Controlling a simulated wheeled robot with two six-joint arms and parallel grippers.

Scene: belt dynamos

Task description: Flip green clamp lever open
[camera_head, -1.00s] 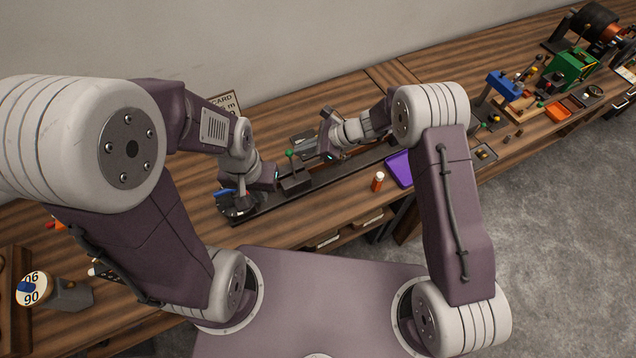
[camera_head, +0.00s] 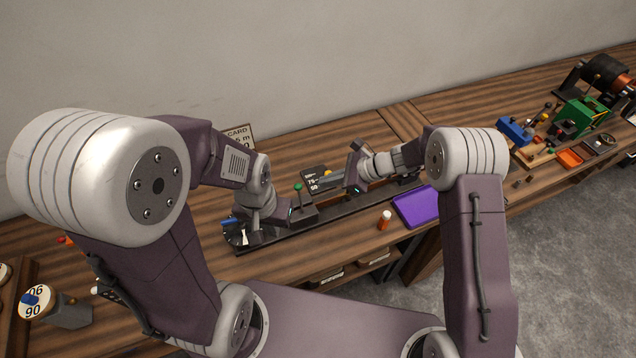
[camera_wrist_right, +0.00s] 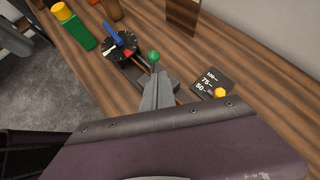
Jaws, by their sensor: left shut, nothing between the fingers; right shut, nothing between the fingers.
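The green-knobbed clamp lever (camera_head: 298,187) stands roughly upright on a dark block (camera_head: 303,212) on the long dark rail. In the right wrist view its green ball knob (camera_wrist_right: 153,57) shows just beyond my right gripper's fingertips (camera_wrist_right: 158,78). The right fingers are shut and empty; I cannot tell whether they touch the lever. In the head view the right gripper's body is right of the lever, and its fingertips are hard to make out.
A dark scale plate (camera_head: 317,182) with numbers lies behind the rail. A card (camera_head: 240,137) stands behind my left arm.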

